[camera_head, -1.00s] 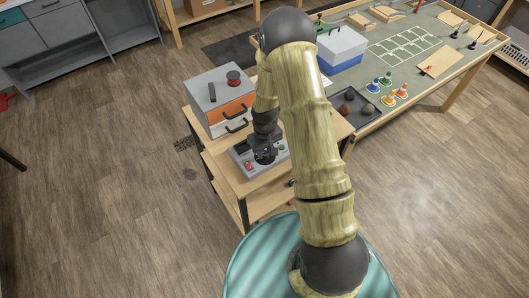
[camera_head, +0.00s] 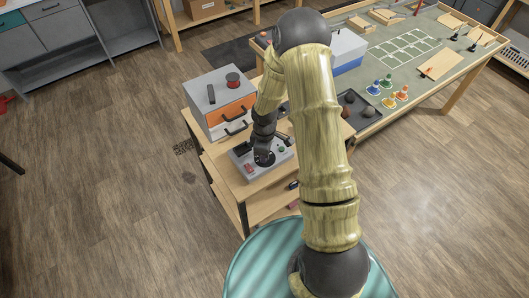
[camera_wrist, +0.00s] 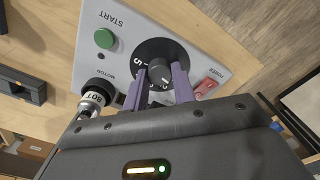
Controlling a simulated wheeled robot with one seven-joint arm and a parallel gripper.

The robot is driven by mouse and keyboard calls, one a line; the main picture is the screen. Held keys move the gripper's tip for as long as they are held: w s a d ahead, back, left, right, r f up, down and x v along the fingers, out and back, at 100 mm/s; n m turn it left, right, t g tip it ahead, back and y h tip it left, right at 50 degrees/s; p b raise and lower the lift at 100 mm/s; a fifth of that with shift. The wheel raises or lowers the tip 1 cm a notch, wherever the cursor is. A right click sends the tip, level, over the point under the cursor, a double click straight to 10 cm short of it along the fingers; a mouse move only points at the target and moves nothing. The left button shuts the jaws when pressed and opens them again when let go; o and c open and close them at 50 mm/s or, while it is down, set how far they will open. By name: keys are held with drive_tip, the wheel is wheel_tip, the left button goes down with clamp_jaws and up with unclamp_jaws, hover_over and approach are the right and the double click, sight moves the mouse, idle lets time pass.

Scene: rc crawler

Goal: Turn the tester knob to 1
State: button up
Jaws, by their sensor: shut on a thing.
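The grey tester (camera_head: 243,170) lies on the top of a small wooden shelf stand. In the wrist view its panel (camera_wrist: 199,33) shows a green START button (camera_wrist: 104,38), a red power switch (camera_wrist: 206,85) and a black knob (camera_wrist: 151,48) on a numbered dial. A 5 reads at the left of the dial; the knob's setting cannot be read surely. My gripper (camera_wrist: 160,76) is shut on the knob, a purple finger on each side. In the head view my gripper (camera_head: 264,157) hides most of the knob.
A metal plug (camera_wrist: 92,99) stands at the motor socket, close left of my fingers. A grey, orange and white drawer box (camera_head: 221,100) stands behind the tester.

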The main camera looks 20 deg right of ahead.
idle(0.5)
drive_tip(key=o, duration=1)
drive_tip(key=shift+r, duration=0.1)
wheel_tip(320, 180, up, 17)
drive_tip(key=b, duration=0.1)
drive_tip(key=shift+r+b, duration=0.15)
drive_tip(key=shift+b, duration=0.2)
drive_tip(key=s+r+m+t, duration=0.1)
drive_tip(key=s+r+m, duration=0.1)
drive_tip(key=s+m, duration=0.4)
drive_tip(key=s+r+m+t, duration=0.1)
drive_tip(key=s+r+m, duration=0.1)
drive_tip(key=s+m, duration=0.4)
drive_tip(key=s, duration=0.3)
drive_tip(key=shift+r+t, duration=0.3)
drive_tip(key=shift+r, duration=0.05)
